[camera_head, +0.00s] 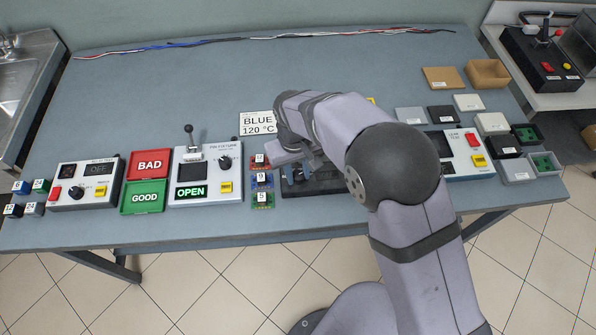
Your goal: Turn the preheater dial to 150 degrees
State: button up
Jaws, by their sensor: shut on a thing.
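A dark, flat unit (318,188), apparently the preheater, lies near the front middle of the table, partly covered by my arm. My gripper (297,176) is low over its left part, pointing down. It is shut on a small part there, apparently the preheater dial. The dial's face and pointer are hidden by my gripper and wrist, so I cannot read its setting. A white card (257,122) behind the unit reads BLUE and 120 °C.
Several small numbered boards (262,180) stand close to the left of the unit. A white fixture (207,175) showing OPEN is further left, beside red BAD (149,154) and green GOOD (146,187) trays. Boxes and another tester (462,153) stand right. The table's back is mostly clear.

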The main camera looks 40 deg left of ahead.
aim_at(297, 176)
jog(key=shift+r+m, duration=0.1)
jog(key=shift+m, duration=0.4)
jog(key=o, duration=1)
jog(key=shift+o, duration=0.2)
jog(key=shift+s+a+r+b, duration=0.1)
jog(key=shift+r+b, duration=0.9)
jog(key=shift+r, duration=2.65)
